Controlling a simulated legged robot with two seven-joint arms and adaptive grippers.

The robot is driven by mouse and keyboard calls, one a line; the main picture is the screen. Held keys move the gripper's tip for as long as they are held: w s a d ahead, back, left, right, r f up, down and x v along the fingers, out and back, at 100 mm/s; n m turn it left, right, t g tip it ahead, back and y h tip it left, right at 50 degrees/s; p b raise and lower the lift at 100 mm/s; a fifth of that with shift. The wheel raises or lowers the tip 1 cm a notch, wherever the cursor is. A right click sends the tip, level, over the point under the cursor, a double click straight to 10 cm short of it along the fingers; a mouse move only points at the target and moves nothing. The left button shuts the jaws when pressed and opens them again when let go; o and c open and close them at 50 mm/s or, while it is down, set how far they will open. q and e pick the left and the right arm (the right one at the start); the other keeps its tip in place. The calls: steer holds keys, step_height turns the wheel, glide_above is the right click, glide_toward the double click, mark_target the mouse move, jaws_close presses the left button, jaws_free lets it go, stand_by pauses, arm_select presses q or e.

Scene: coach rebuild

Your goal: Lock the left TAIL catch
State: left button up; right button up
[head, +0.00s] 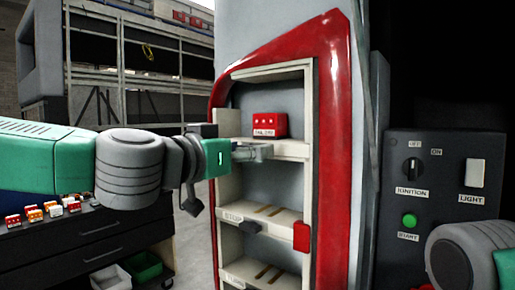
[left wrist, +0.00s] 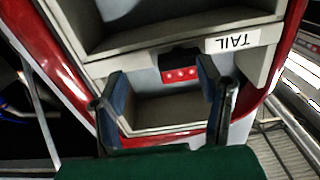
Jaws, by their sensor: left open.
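The TAIL bay is the top opening of the red-framed rack. A red block (head: 267,125) with pale dots sits on its shelf and also shows in the left wrist view (left wrist: 180,75). In the left wrist view the TAIL label (left wrist: 232,42) reads upside down on the shelf edge. A dark catch (left wrist: 180,57) is beside the label, near the fingertips. My left gripper (head: 258,152) is open at the front of that shelf, and its fingers (left wrist: 162,85) stand either side of the block in the picture. I cannot tell whether they touch the catch, which the gripper hides in the head view.
The red rack frame (head: 342,130) borders the bays. A switch panel (head: 445,185) stands right. A dark drawer cart (head: 90,245) with several small blocks is lower left.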

mark_target(247, 145)
arm_select(q)
steer(key=w+a, duration=0.2)
steer(key=shift+w, duration=0.4)
steer(key=shift+d, duration=1.1)
steer(key=c, duration=0.5)
steer(key=shift+d+f, duration=0.1)
steer(key=shift+d, duration=0.1)
steer(key=c, duration=0.7)
steer(key=shift+o, duration=0.3)
steer(key=shift+w+a+f, duration=0.15)
steer(key=shift+w+a, duration=0.1)
steer(key=shift+a, duration=0.15)
steer(key=shift+s+d, duration=0.1)
arm_select(e)
steer(key=shift+w+a+r, duration=0.2)
steer(key=shift+a, duration=0.45)
